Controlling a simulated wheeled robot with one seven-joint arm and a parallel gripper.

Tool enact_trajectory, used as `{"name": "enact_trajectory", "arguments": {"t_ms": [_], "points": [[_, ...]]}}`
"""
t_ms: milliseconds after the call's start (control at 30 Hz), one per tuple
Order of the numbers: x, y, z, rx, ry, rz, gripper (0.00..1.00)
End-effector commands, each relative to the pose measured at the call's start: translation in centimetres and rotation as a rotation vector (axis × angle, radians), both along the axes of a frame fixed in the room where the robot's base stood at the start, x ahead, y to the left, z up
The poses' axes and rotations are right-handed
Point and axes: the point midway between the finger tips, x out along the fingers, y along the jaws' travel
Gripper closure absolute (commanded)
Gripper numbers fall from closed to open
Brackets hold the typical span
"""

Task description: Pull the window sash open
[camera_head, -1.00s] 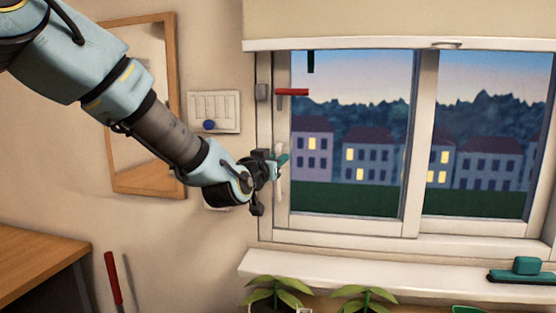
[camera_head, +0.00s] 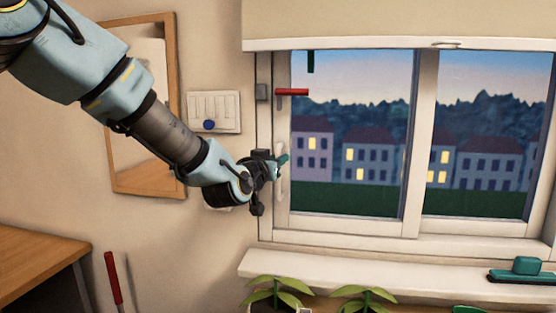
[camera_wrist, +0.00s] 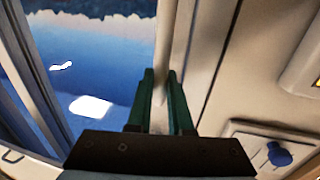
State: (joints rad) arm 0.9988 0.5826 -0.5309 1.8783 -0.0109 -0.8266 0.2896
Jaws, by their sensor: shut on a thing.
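The window sash (camera_head: 348,215) is a white frame with a glass pane on the left half of the window. A pale upright handle (camera_head: 279,190) stands on its left stile. My gripper (camera_head: 278,167) is at this handle, reaching in from the left, with its green fingers closed around it. In the wrist view, the two green fingers of my gripper (camera_wrist: 161,85) stand on either side of a pale bar, with the glass to the left. The exact contact is partly hidden. A red lever (camera_head: 292,92) lies level near the top of the left stile. The sash looks in line with its frame.
A sill (camera_head: 350,269) juts out below the window, with a teal-handled tool (camera_head: 526,269) at its right. Leafy plants (camera_head: 276,292) stand below. A wall panel with a blue knob (camera_head: 209,125) and a wood-framed mirror (camera_head: 140,165) are left of the window. A blind (camera_head: 400,20) hangs above.

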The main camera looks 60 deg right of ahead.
Motion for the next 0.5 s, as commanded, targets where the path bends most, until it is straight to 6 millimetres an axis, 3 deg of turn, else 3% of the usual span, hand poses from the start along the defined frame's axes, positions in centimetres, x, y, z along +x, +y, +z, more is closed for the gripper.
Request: {"name": "enact_trajectory", "arguments": {"t_ms": [267,500], "points": [[-1.6,-0.5,-0.2,-0.002,0.001,-0.005,1.0],[-7.4,-2.2,-0.5,-0.003,0.002,-0.014,1.0]]}}
